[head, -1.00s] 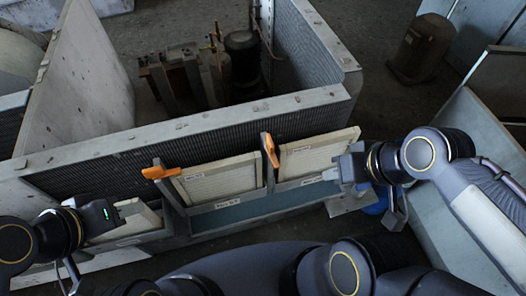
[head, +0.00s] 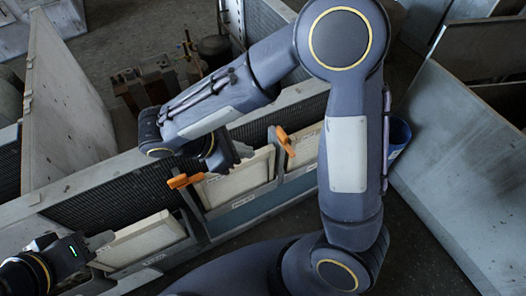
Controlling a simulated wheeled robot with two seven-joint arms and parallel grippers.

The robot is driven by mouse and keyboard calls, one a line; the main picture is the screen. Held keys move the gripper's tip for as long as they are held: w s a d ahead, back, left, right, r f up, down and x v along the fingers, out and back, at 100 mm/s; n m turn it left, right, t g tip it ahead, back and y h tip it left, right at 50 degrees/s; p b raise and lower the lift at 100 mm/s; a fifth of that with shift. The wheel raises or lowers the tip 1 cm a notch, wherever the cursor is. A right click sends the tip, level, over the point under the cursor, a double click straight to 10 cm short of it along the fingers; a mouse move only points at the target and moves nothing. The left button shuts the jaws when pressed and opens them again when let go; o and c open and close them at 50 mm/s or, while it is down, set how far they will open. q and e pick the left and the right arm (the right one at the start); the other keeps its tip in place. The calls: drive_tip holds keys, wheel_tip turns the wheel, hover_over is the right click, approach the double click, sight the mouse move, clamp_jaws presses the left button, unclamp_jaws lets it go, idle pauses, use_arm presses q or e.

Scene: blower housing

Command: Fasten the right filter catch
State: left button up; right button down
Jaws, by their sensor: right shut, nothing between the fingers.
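Two orange catches sit on the dividers of the filter rack. The right catch (head: 285,141) stands steeply tilted between the middle filter (head: 242,181) and the right filter (head: 306,148). The left catch (head: 184,181) lies nearly level at the middle filter's upper left. My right gripper (head: 242,152) is shut and empty, above the middle filter, left of and apart from the right catch. My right arm hides part of the right filter. My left gripper (head: 103,240) is at the left filter (head: 142,240); its finger gap and any contact are unclear.
The grey housing wall (head: 110,178) with dark mesh runs behind the filters. A large grey panel (head: 455,165) leans at the right, with a blue cylinder (head: 397,135) beside it. My raised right arm covers the middle. Open floor shows at the upper left.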

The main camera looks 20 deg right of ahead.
sight(285, 141)
use_arm(q)
drive_tip(key=shift+a+r, duration=0.1)
drive_tip(key=shift+a, duration=0.2)
use_arm(e)
drive_tip(key=shift+w+a+f+n+t+h, duration=0.15)
drive_tip(key=shift+a+n, duration=0.15)
drive_tip(key=shift+a, duration=0.3)
drive_tip(key=shift+w+a+f+n+t+h, duration=0.15)
drive_tip(key=shift+a+n, duration=0.15)
drive_tip(key=shift+a, duration=0.25)
use_arm(q)
drive_tip(key=shift+r+p, duration=0.8)
use_arm(e)
drive_tip(key=d+r+x, duration=0.2)
drive_tip(key=x, duration=1.1)
use_arm(q)
drive_tip(key=shift+s+f, duration=0.1)
drive_tip(key=shift+s+d+f, duration=0.1)
drive_tip(key=shift+s, duration=0.15)
use_arm(e)
drive_tip(key=shift+s+n+t, duration=0.1)
drive_tip(key=shift+n+t, duration=0.2)
drive_tip(key=shift+n, duration=0.1)
